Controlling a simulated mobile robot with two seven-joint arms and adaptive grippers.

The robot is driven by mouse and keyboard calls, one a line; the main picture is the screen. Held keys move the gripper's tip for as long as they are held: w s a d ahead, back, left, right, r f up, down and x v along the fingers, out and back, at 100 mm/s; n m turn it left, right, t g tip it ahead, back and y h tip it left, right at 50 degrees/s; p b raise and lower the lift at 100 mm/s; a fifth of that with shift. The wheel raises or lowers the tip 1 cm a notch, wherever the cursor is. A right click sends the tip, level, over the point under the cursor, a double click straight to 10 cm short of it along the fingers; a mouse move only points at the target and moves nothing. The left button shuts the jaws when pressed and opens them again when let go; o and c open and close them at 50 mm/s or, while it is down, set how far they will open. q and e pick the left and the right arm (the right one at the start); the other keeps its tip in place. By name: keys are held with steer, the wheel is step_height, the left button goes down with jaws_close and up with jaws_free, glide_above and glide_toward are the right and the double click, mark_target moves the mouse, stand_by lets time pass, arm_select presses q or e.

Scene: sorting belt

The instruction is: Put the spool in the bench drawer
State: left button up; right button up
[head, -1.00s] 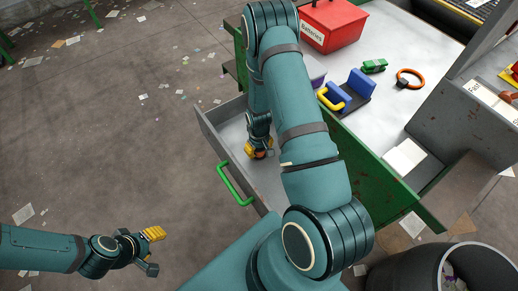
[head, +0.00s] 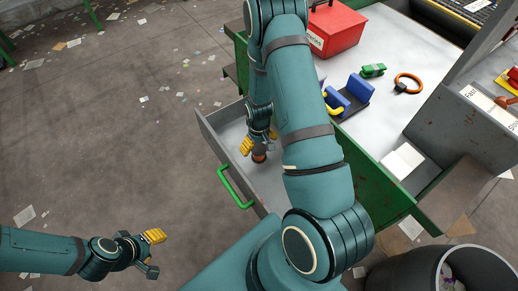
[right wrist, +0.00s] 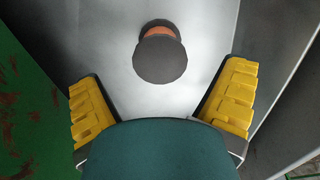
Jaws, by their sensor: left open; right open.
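The spool (head: 259,157), with dark ends and an orange-brown middle, rests on the floor of the open bench drawer (head: 212,130). In the right wrist view the spool (right wrist: 160,62) stands clear ahead of the two yellow finger pads, with a gap on each side. My right gripper (head: 260,141) is open and empty just above the spool, inside the drawer's outline. The drawer is pulled out and has a green handle (head: 235,187); my right arm hides part of it. My left gripper (head: 153,253) is open and empty over the floor at lower left.
On the bench top (head: 405,110) are a red batteries box (head: 338,28), a blue holder (head: 352,90), a green item (head: 373,70) and an orange ring (head: 408,82). A grey bin (head: 470,262) stands at lower right. The floor left of the drawer is clear except for scraps.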

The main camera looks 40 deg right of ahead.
mark_target(259, 149)
arm_select(q)
steer(key=shift+s+r+p, duration=0.15)
steer(key=shift+r+p, duration=0.35)
steer(key=shift+r, duration=0.2)
arm_select(e)
step_height(259, 149, up, 6)
steer(key=shift+r, duration=0.15)
arm_select(q)
steer(key=shift+r, duration=0.1)
arm_select(e)
steer(key=shift+r, duration=0.1)
